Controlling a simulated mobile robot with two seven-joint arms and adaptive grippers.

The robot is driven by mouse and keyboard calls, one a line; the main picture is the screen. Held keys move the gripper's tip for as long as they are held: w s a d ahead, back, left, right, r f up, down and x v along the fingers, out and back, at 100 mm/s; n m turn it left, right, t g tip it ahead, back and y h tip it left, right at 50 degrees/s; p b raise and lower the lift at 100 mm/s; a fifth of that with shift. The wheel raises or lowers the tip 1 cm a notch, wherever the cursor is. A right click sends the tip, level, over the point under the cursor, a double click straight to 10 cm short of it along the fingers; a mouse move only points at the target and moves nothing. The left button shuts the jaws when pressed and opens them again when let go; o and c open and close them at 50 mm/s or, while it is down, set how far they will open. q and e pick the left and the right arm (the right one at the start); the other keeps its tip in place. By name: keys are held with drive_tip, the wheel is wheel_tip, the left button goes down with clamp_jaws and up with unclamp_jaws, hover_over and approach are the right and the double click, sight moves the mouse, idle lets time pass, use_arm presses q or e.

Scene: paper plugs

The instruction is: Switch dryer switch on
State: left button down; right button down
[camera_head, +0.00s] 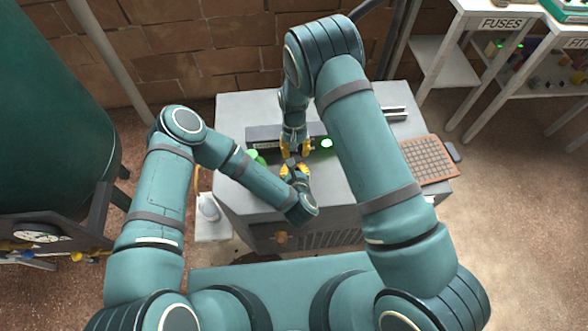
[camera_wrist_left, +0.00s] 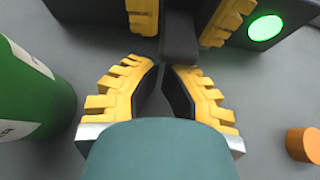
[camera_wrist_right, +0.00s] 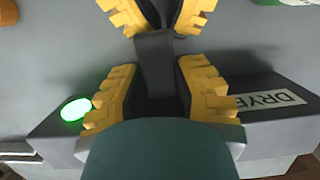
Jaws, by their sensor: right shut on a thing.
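The dryer switch is a dark grey lever (camera_wrist_right: 155,60) on a dark panel (camera_wrist_right: 60,128) that bears a "DRYER" label (camera_wrist_right: 270,100). My right gripper (camera_head: 295,150) is shut on the lever, with a yellow finger on each side; its fingers also show in the right wrist view (camera_wrist_right: 157,75). The lever's end also shows in the left wrist view (camera_wrist_left: 180,42). A round green lamp (camera_head: 326,143) on the panel glows brightly. My left gripper (camera_wrist_left: 161,68) faces the lever's free end from the near side, its fingertips almost together with nothing visible between them.
A green cylinder with a white label (camera_wrist_left: 30,90) stands close to my left gripper. An orange cylindrical piece (camera_wrist_left: 303,145) is on its other side. The grey cabinet top (camera_head: 350,195) bears a brown grid board (camera_head: 428,158) at right. Shelves marked "FUSES" (camera_head: 500,23) stand beyond.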

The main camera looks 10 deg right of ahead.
use_arm(q)
drive_tip(key=shift+w+r+g, duration=0.1)
drive_tip(key=shift+r+g, duration=0.3)
drive_tip(key=shift+r, duration=0.35)
use_arm(e)
drive_tip(key=shift+s+f, duration=0.15)
drive_tip(key=c, duration=0.7)
unclamp_jaws()
drive_tip(key=shift+o, duration=0.2)
